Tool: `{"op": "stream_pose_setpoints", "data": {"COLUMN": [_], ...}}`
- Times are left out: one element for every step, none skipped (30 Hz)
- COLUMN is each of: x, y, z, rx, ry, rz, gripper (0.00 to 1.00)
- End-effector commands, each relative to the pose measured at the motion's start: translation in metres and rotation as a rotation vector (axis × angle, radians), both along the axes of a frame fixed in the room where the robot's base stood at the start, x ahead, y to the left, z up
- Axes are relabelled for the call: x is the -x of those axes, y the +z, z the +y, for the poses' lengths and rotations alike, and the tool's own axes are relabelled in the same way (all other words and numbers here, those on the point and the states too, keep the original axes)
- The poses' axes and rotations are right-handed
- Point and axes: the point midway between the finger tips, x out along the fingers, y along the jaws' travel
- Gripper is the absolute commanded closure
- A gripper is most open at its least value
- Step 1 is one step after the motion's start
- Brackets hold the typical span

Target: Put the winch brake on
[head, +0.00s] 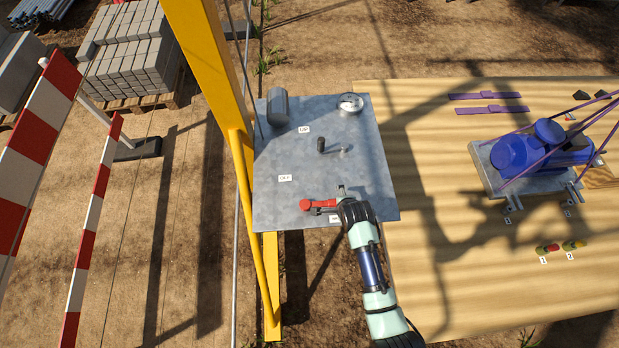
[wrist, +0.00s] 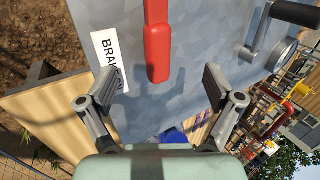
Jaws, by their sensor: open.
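The red brake lever (head: 320,204) lies across the lower part of the grey metal panel (head: 275,205) in the head view. In the wrist view the red lever (wrist: 157,45) comes down from the top edge, its free end between and just beyond my fingertips. A white label (wrist: 109,60) reading "BRAKE ON", partly cut by my left finger, is beside the lever. My gripper (wrist: 160,77) is open, one finger on each side of the lever with gaps. In the head view my gripper (head: 341,192) is at the lever's right end and partly hides it.
On the panel are a crank handle (head: 321,146), a round gauge (head: 350,103) and a grey cylinder (head: 278,106). A yellow post (head: 212,60) stands at its left. A wooden table (head: 450,250) with a blue motor unit (head: 530,147) is on the right.

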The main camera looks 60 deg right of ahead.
Motion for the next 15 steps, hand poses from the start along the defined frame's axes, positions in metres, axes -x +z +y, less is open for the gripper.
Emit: {"op": "stream_pose_setpoints", "data": {"x": [0.002,0.002,0.003,0.004,0.005,0.006,0.007,0.008,0.009,0.009,0.009,0.01,0.01,0.01,0.01], "y": [0.005,0.009,0.013,0.016,0.019,0.023,0.026,0.028,0.031,0.032,0.034,0.034,0.034,0.034,0.034], "z": [0.003,0.004,0.006,0.008,0.009,0.011,0.012,0.013,0.015,0.015,0.016,0.016,0.016,0.016,0.016], "rx": [0.002,0.001,0.002,0.002,0.001,0.002,0.001,0.001,0.001,0.001,0.001,0.001,0.0,0.0,0.0], "ry": [0.0,0.0,0.0,0.0,0.0,0.0,0.0,0.0,0.0,0.0,0.0,0.0,0.0,0.0,0.0], "rz": [-0.001,-0.001,-0.001,-0.001,-0.001,-0.001,-0.001,-0.001,-0.001,-0.001,-0.001,-0.001,0.0,0.0,0.0], "gripper": [0.09,0.09,0.09,0.09,0.09,0.09,0.09,0.09,0.09,0.09,0.09,0.09,0.09,0.09,0.09]}}
